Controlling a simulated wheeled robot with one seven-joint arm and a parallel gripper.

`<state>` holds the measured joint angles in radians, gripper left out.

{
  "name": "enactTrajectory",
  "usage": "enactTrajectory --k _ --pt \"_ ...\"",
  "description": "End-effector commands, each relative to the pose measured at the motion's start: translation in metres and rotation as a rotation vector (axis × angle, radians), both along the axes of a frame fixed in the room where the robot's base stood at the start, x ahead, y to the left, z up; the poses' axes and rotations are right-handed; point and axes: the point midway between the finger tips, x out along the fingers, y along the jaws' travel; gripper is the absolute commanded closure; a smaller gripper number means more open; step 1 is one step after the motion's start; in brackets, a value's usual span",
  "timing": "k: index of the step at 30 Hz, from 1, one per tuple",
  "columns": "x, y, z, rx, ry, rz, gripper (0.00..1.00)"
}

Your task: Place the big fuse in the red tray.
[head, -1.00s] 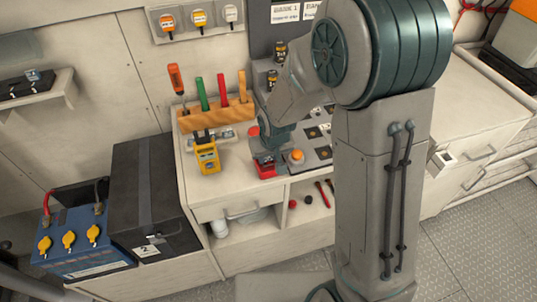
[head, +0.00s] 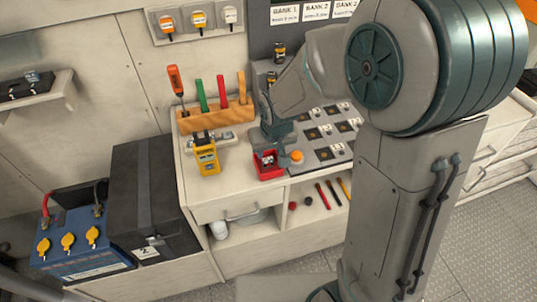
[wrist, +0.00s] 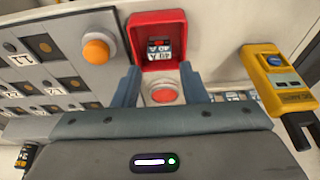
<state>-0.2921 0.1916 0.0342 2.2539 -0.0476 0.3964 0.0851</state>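The red tray (head: 268,174) stands at the front edge of the counter, and also shows at the top of the wrist view (wrist: 140,30). A dark fuse with a white label (wrist: 158,48) lies inside it; I cannot tell from its look whether it is the big one. My gripper (wrist: 161,82) is open just behind the tray, its fingers apart with nothing held between them. A red round button on a pale base (wrist: 163,95) shows between the fingers. In the head view my gripper (head: 274,148) partly hides this area.
An orange button (head: 296,156) and a panel of labelled switches (head: 325,132) lie beside the tray. Black-and-yellow cylinders (head: 279,52) stand at the back. A dark battery box (head: 150,200) is at left.

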Motion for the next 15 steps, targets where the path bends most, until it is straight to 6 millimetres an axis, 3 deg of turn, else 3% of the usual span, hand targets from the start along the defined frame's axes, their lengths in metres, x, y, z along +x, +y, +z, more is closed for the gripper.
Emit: enactTrajectory --k 9,15 --pt "-0.014 -0.004 0.050 0.000 -0.004 -0.001 0.61" --pt "-0.019 -0.006 0.063 0.001 -0.001 -0.001 0.61"
